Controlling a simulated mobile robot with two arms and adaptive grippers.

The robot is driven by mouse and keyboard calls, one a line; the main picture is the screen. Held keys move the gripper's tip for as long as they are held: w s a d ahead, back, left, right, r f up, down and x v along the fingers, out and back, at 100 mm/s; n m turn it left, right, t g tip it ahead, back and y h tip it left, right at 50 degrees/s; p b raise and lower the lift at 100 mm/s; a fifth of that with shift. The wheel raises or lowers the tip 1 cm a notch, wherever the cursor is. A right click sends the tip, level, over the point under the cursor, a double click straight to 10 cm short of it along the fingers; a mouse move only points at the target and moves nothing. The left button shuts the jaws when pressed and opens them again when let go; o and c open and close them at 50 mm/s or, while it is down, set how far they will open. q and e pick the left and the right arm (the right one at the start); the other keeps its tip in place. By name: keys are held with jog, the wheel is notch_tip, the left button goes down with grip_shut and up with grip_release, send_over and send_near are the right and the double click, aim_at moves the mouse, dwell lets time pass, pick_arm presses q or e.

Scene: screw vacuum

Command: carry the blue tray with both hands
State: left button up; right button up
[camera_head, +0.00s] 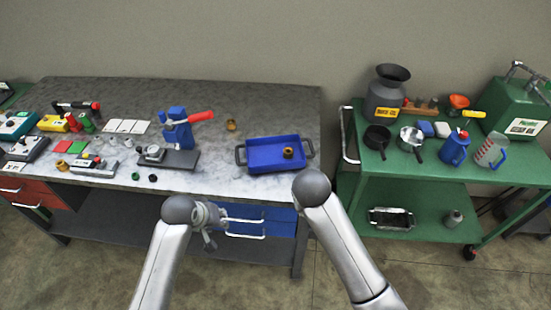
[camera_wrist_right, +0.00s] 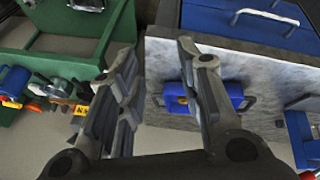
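The blue tray (camera_head: 262,159) lies flat on the workbench near its right end. It has a dark handle on its left side and another on its right, and a small brass part (camera_head: 288,152) stands in it. In the right wrist view part of the tray (camera_wrist_right: 172,91) shows between and behind the fingers. My right gripper (camera_wrist_right: 158,75) is open and empty, apart from the tray; in the head view its arm hides it. My left gripper (camera_head: 212,225) is in front of the bench edge, left of and nearer than the tray, touching no tray handle. Its finger opening is unclear.
The grey workbench (camera_head: 225,97) has blue drawers (camera_head: 262,218) below its front edge. A blue press with a red handle (camera_head: 178,130) stands left of the tray. A green cart (camera_head: 385,185) with cans and pans stands to the right, across a narrow gap.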

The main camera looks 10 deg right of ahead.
pick_arm(q)
jog(key=shift+s, duration=0.15)
pick_arm(e)
jog(key=v, duration=0.5)
jog(key=shift+r, duration=0.1)
pick_arm(q)
jog(key=shift+r, duration=0.1)
pick_arm(e)
jog(key=shift+s, duration=0.1)
